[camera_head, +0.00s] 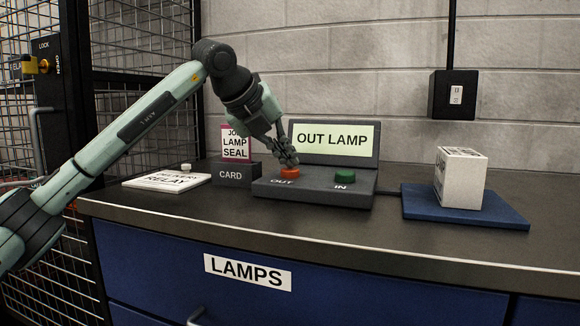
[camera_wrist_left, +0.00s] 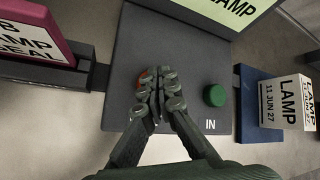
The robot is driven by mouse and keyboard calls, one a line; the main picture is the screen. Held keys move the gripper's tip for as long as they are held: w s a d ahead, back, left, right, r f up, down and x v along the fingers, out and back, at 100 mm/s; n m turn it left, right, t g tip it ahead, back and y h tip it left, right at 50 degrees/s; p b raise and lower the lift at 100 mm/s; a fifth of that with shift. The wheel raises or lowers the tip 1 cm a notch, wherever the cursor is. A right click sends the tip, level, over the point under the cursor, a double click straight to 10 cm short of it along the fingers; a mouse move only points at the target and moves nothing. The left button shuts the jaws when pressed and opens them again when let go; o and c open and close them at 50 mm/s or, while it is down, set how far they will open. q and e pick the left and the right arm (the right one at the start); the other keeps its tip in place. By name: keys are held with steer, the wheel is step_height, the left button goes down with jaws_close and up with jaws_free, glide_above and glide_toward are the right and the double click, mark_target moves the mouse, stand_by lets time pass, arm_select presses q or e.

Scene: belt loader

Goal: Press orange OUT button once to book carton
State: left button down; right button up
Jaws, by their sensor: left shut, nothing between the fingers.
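The orange OUT button (camera_head: 289,172) sits on the left of a dark grey console (camera_head: 315,190), beside the green IN button (camera_head: 345,176). The console's screen (camera_head: 333,140) is lit pale green and reads OUT LAMP. My left gripper (camera_head: 289,160) is shut and empty, pointing down with its fingertips at the orange button. Contact looks likely, but I cannot tell how far the button is pressed. In the left wrist view the fingers hide most of the orange button (camera_wrist_left: 143,78). The white carton (camera_head: 460,178), labelled LAMP (camera_wrist_left: 280,101), stands upright on a blue mat (camera_head: 490,218).
A CARD block (camera_head: 235,175) with a pink-framed JOB LAMP SEAL card (camera_head: 236,142) stands left of the console. A white board (camera_head: 165,182) with a small white knob lies farther left. A wire cage is at the left.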

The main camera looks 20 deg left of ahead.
mark_target(287, 170)
arm_select(q)
steer(key=shift+r, duration=0.65)
steer(key=shift+p, duration=0.3)
step_height(287, 170, up, 5)
steer(key=p, duration=0.4)
steer(key=shift+r, duration=0.1)
